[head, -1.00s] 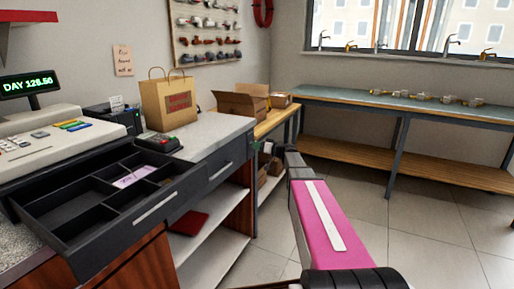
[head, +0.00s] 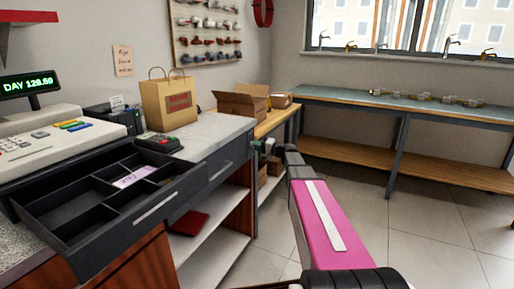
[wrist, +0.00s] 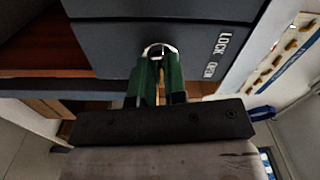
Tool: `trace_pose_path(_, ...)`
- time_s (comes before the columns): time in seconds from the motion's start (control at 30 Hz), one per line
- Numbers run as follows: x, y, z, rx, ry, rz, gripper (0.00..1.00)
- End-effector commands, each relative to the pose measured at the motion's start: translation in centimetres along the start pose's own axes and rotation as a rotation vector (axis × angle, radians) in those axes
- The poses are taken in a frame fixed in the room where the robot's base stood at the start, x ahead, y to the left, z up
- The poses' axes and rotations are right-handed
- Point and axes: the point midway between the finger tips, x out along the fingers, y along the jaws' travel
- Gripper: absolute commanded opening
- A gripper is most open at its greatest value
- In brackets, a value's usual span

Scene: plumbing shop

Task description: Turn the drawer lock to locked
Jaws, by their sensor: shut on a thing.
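The drawer lock (wrist: 160,49) shows in the wrist view as a round metal ring on a dark drawer front (wrist: 105,38). The words LOCK and OPEN are printed on the front to its right. My gripper (wrist: 158,64) has its green fingers shut at the lock, covering its middle, so I cannot tell which way the lock is turned. In the head view, my gripper (head: 262,150) is small and partly hidden by my arm, close to the end of the counter. The closed drawer (head: 222,170) is under the white counter top.
An open cash drawer (head: 66,213) with a banknote juts out below the register (head: 40,135) at left. A paper bag (head: 168,103) and a card terminal (head: 158,143) stand on the counter. Open floor (head: 395,235) lies to the right, before a long workbench (head: 400,105).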

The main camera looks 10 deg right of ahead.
Motion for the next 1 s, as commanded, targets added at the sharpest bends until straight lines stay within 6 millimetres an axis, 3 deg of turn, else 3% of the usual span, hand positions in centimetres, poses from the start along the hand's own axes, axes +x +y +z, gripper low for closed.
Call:
trace_pose_path(0.3, -0.07, 0.03, -0.01, 0.136, 0.000, 0.002, 0.00)
trace_pose_path(0.87, -0.08, 0.05, -0.01, 0.167, 0.000, 0.002, 0.00)
trace_pose_path(0.9, -0.08, 0.05, -0.01, 0.167, 0.000, 0.002, 0.16)
trace_pose_path(0.97, -0.07, 0.04, -0.01, 0.167, 0.000, 0.002, 0.35)
trace_pose_path(1.0, -0.07, 0.04, -0.01, 0.167, 0.000, 0.002, 0.38)
